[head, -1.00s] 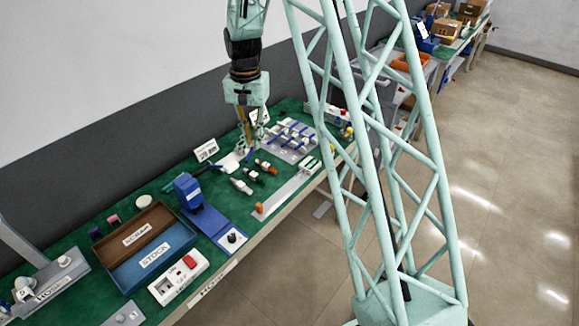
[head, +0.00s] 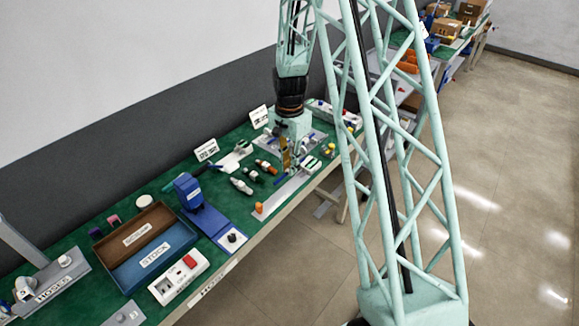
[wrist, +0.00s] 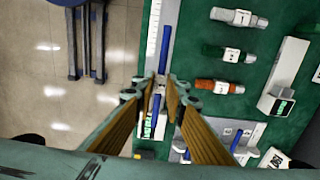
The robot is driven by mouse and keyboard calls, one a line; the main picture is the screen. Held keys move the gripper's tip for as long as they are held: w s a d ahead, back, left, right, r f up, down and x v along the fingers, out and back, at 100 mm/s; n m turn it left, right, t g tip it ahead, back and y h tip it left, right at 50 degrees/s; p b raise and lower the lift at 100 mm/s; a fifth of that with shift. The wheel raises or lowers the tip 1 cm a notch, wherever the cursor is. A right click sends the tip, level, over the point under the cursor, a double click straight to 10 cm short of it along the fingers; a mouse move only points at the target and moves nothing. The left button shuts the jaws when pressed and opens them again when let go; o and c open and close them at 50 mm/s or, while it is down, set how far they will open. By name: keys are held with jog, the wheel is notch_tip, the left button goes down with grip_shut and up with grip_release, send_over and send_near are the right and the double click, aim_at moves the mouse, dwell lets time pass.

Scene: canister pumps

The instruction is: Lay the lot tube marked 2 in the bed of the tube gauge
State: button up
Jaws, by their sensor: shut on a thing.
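My gripper (wrist: 163,84) is shut on a slim tube with blue ends (wrist: 168,38). Its pale middle is between the fingertips, and I cannot read its mark. The tube gauge is a long grey bar with a white scale (wrist: 154,32) along one side and a green readout (wrist: 150,124) near my fingers. In the head view the gauge (head: 285,194) runs along the bench front with an orange end (head: 259,208). My gripper (head: 286,168) is over its right part. In the wrist view the tube lies over the bar, roughly parallel; I cannot tell if it touches.
Beside the gauge lie white (wrist: 238,17), green (wrist: 230,52) and orange (wrist: 218,86) fittings. A white device with a green display (wrist: 284,82) stands beyond them. A grey rack with blue-ended tubes (wrist: 238,138) is close to my fingers. The bench's front edge is near the gauge.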

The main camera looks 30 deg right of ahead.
jog(key=shift+a+f, duration=0.1)
jog(key=b, duration=0.4)
send_over(289, 186)
jog(key=shift+f, duration=2.55)
jog(key=shift+f+b, duration=0.35)
jog(key=shift+f, duration=0.35)
jog(key=o, duration=0.8)
jog(key=shift+c, duration=0.2)
jog(key=shift+r, duration=6)
jog(key=shift+r, duration=0.15)
